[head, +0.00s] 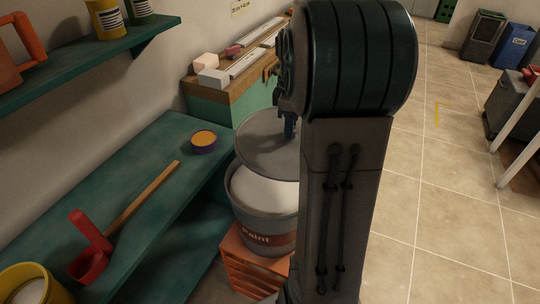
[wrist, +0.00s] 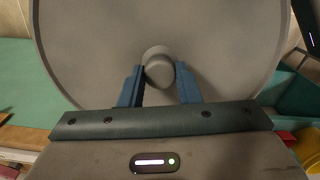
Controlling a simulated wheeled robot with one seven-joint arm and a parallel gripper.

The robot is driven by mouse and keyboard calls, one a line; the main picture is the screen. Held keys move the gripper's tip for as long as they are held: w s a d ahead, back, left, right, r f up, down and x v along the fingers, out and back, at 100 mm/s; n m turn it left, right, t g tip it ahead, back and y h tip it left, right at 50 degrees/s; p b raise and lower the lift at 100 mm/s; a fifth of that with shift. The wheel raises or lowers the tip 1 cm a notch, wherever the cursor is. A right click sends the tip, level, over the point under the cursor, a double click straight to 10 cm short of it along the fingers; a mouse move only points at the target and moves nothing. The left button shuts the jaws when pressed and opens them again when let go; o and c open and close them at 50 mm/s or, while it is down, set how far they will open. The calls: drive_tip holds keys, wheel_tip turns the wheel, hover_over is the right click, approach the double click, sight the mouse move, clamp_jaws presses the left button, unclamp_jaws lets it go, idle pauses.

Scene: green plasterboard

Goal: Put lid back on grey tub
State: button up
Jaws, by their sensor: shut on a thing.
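The grey tub (head: 268,225), marked "Paint", stands on an orange crate and is filled with something white. The round grey lid (head: 262,150) is above the tub, apart from it at the near side, with white contents showing below its edge. In the wrist view the lid (wrist: 100,45) fills most of the picture, its round knob at the centre. My gripper (wrist: 160,75) has its blue fingers on either side of the knob, shut on it. In the head view my gripper (head: 290,125) shows only in part, as my arm hides it and the right side of the lid and tub.
The orange crate (head: 250,268) supports the tub. A wood-topped cabinet (head: 220,95) stands behind the tub.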

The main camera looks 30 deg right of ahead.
sight(273, 148)
drive_tip(key=w+a+f+b, duration=0.1)
drive_tip(key=a+f+b, duration=0.1)
drive_tip(key=f, duration=0.5)
drive_tip(key=w+a+f+n+b, duration=0.1)
drive_tip(key=a+f+b, duration=0.1)
drive_tip(key=f+b, duration=0.3)
drive_tip(key=shift+w+f+n, duration=0.2)
drive_tip(key=shift+f+n, duration=0.1)
drive_tip(key=shift+f, duration=1.5)
drive_tip(key=shift+f+p, duration=0.1)
drive_tip(key=shift+p, duration=0.2)
idle(0.9)
drive_tip(key=o, duration=1.6)
wheel_tip(273, 148, up, 7)
drive_tip(key=p, duration=0.5)
drive_tip(key=shift+p, duration=0.3)
